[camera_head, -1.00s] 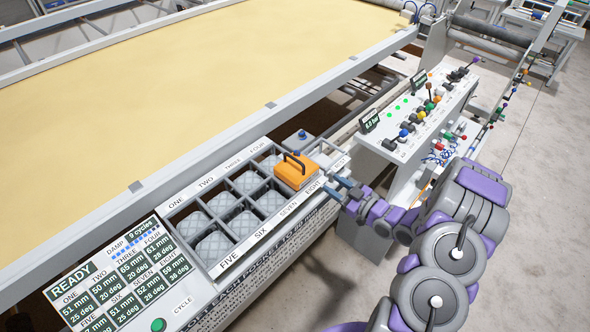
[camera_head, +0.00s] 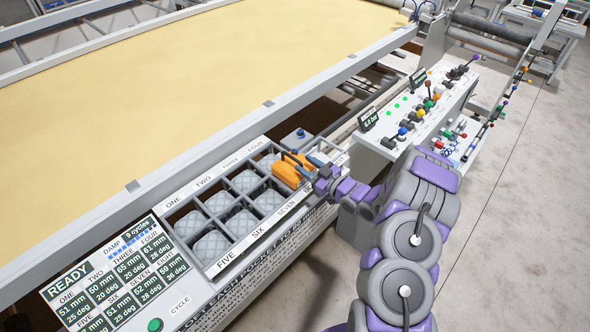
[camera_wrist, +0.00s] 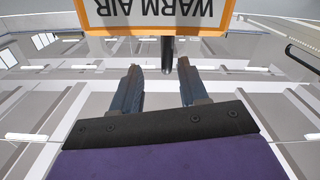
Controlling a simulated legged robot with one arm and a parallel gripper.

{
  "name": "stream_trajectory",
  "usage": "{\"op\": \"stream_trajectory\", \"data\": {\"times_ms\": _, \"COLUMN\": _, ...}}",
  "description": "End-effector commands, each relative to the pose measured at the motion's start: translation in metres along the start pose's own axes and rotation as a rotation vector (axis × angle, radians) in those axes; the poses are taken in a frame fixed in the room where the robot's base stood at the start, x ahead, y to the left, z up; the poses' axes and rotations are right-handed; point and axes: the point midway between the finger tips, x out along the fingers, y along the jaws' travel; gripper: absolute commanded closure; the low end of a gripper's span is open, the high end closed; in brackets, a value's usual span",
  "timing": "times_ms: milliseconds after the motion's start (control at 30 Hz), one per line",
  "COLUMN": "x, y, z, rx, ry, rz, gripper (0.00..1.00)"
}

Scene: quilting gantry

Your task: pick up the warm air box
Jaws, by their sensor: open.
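The warm air box (camera_head: 286,174) is an orange block with a dark handle on top, sitting at the right end of the compartment tray. In the wrist view the box (camera_wrist: 160,24) fills the top edge, with an upside-down "WARM AIR" label. My gripper (camera_head: 309,165) is just right of the box in the head view, and its fingers overlap the box's right part there. In the wrist view my gripper (camera_wrist: 163,88) has two dark fingers spread apart with nothing clasped between them. A dark bar stands just beyond the fingers, below the label; its link to the handle is unclear.
The tray (camera_head: 217,260) has several compartments with grey quilted pads. A "READY" display (camera_head: 95,285) and green cycle button (camera_head: 155,325) are at the left. A control panel (camera_head: 395,130) with coloured levers stands at the right. A yellow quilt bed (camera_head: 200,80) lies behind.

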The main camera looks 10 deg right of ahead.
Motion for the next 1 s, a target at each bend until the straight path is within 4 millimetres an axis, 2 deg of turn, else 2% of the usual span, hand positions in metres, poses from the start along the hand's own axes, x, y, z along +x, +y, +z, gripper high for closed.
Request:
{"op": "stream_trajectory", "data": {"times_ms": 233, "x": 0.013, "y": -0.003, "z": 0.000, "rx": -0.002, "ry": 0.000, "rz": -0.001, "gripper": 0.56}}
{"op": "stream_trajectory", "data": {"times_ms": 600, "x": 0.051, "y": -0.006, "z": 0.001, "rx": -0.001, "ry": 0.003, "rz": -0.001, "gripper": 0.56}}
{"op": "stream_trajectory", "data": {"times_ms": 933, "x": 0.056, "y": -0.005, "z": 0.000, "rx": 0.000, "ry": 0.001, "rz": 0.000, "gripper": 0.56}}
{"op": "stream_trajectory", "data": {"times_ms": 1000, "x": 0.056, "y": -0.005, "z": 0.000, "rx": -0.001, "ry": 0.001, "rz": 0.000, "gripper": 0.62}}
